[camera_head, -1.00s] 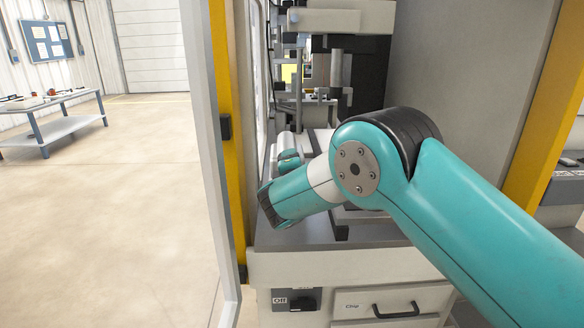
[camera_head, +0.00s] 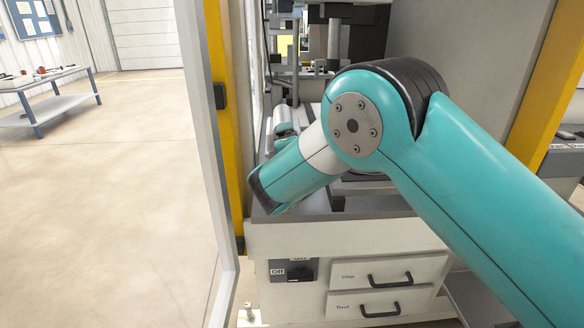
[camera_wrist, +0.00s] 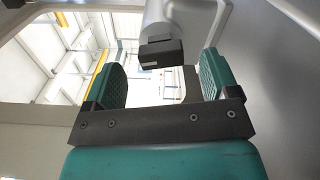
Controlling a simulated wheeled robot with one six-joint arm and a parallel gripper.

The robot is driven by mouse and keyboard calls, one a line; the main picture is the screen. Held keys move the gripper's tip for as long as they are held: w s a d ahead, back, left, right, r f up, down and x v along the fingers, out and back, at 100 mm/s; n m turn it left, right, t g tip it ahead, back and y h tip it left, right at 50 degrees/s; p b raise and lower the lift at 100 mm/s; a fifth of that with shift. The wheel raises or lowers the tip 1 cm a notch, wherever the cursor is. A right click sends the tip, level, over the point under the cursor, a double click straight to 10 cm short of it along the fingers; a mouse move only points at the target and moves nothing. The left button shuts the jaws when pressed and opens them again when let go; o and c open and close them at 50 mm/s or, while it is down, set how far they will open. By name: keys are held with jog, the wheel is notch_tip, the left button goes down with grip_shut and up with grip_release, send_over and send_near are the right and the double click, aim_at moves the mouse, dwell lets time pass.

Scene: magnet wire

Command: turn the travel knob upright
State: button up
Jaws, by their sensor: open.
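A dark block-shaped knob (camera_wrist: 162,54) with a short pale mark sits on the end of a grey cylinder in the wrist view. It looks like the travel knob, but I can read no label on it. Its long side lies nearly level in that picture. My gripper (camera_wrist: 164,74) is open, with a green-padded finger on either side of the knob in the picture. I see no contact with either pad, and depth is hard to judge. In the head view my teal arm hides most of the gripper, and I cannot make out this knob there.
A machine bench with a grey front (camera_head: 350,236) stands under my arm. Below it are a dark switch panel marked "Off" (camera_head: 280,272) and two drawers (camera_head: 385,287). A yellow post (camera_head: 225,110) stands close at left. Open floor (camera_head: 110,190) lies beyond it.

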jog(key=s+b, duration=0.2)
jog(key=s, duration=1.1)
jog(key=shift+s, duration=0.25)
